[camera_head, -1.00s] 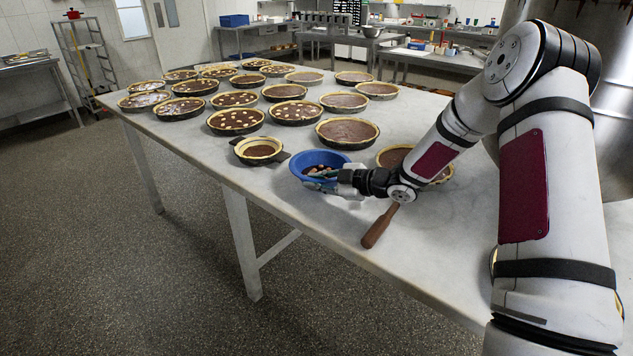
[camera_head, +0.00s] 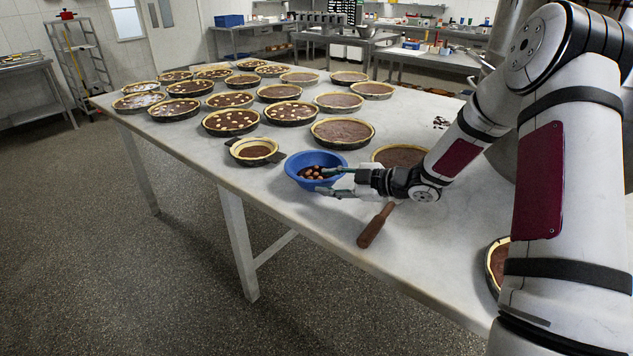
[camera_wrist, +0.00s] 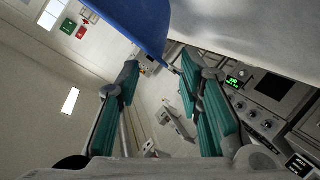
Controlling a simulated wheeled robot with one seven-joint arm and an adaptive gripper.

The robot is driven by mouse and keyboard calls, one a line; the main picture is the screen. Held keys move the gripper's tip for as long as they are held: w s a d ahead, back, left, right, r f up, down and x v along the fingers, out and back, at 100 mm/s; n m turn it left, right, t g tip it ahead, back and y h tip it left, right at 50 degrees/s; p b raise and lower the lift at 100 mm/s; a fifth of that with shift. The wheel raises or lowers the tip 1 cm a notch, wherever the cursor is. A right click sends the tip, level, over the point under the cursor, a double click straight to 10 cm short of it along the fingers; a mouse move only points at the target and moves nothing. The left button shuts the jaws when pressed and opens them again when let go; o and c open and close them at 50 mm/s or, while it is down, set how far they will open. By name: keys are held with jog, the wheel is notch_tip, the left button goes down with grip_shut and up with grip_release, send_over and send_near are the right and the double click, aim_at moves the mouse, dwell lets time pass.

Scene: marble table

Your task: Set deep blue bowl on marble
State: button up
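The deep blue bowl (camera_head: 298,178) sits upright on the marble table (camera_head: 300,225), near its front edge. It holds several small brown, nut-like pieces. My gripper (camera_head: 326,180) is at the bowl's right side, its fingers spread and one over the near rim in the head view. In the wrist view my gripper (camera_wrist: 160,62) has its two green-padded fingers apart with nothing held between them. The blue bowl (camera_wrist: 140,18) fills the top of that view, just beyond the fingertips. Whether a finger still touches the bowl I cannot tell.
A wooden-handled tool (camera_head: 375,227) lies just below my gripper. A small tart (camera_head: 254,151) stands left of the bowl, a large tart (camera_head: 342,132) behind it, and another (camera_head: 398,154) behind my wrist. Several more tarts cover the far table. The front left marble strip is bare.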

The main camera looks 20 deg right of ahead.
jog(key=s+d+r+m+h, duration=0.45)
jog(key=d+r+h, duration=0.4)
jog(key=r, duration=0.35)
jog(key=s+r+m+h, duration=0.5)
jog(key=s+r+m, duration=0.1)
jog(key=s, duration=0.3)
jog(key=s+a+f+m+g+y, duration=0.1)
jog(key=s+a+m+g, duration=0.2)
jog(key=s, duration=1)
jog(key=s+a+m+g+y, duration=0.2)
jog(key=s+a, duration=0.6)
jog(key=s, duration=0.6)
jog(key=shift+s+f+m+g, duration=0.3)
jog(key=shift+f+m+g, duration=0.05)
jog(key=shift+m+g, duration=0.45)
jog(key=shift+a, duration=0.1)
